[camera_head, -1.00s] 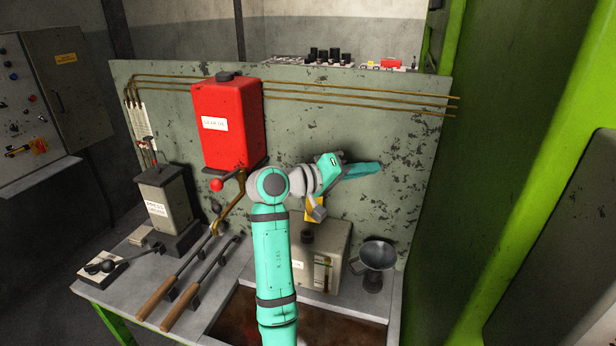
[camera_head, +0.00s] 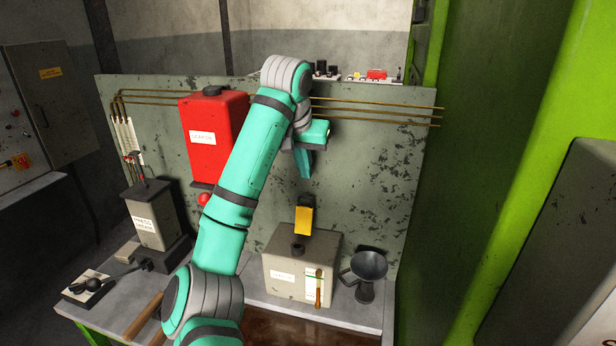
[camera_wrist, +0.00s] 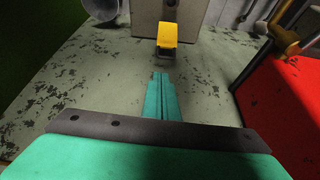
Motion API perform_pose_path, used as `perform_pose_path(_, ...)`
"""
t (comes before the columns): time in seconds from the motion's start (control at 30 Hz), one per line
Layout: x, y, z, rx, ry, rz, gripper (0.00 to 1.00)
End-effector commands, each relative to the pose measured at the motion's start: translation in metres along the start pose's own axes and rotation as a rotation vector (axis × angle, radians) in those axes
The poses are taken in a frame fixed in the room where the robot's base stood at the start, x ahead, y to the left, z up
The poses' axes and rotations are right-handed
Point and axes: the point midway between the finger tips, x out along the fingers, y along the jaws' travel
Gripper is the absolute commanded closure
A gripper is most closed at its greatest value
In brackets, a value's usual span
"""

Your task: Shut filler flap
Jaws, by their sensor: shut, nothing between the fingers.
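The filler flap (camera_head: 304,220) is a yellow plate with a dark top end. It stands raised at the back of a beige tank (camera_head: 283,279), behind the dark filler neck (camera_head: 298,242). The flap also shows in the wrist view (camera_wrist: 168,35), just beyond my fingertips. My gripper (camera_head: 306,175) is shut and empty. It points down in front of the backboard, above the flap and apart from it. In the wrist view my closed fingers (camera_wrist: 160,76) point towards the flap with a gap between.
A red oil tank (camera_head: 212,135) hangs on the backboard (camera_head: 385,190) to the left. Brass pipes (camera_head: 375,111) run along the board's top. A grey funnel (camera_head: 369,266) stands right of the beige tank. A press grease unit (camera_head: 152,220) stands on the bench at left.

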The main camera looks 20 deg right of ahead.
Motion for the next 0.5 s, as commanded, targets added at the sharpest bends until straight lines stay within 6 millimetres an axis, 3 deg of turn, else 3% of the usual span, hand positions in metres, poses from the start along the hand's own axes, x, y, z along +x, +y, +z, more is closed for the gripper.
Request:
perform_pose_path(0.23, 0.043, 0.003, 0.000, -0.001, -0.002, 0.007, 1.00)
perform_pose_path(0.5, 0.079, 0.001, 0.000, -0.001, 0.001, 0.004, 1.00)
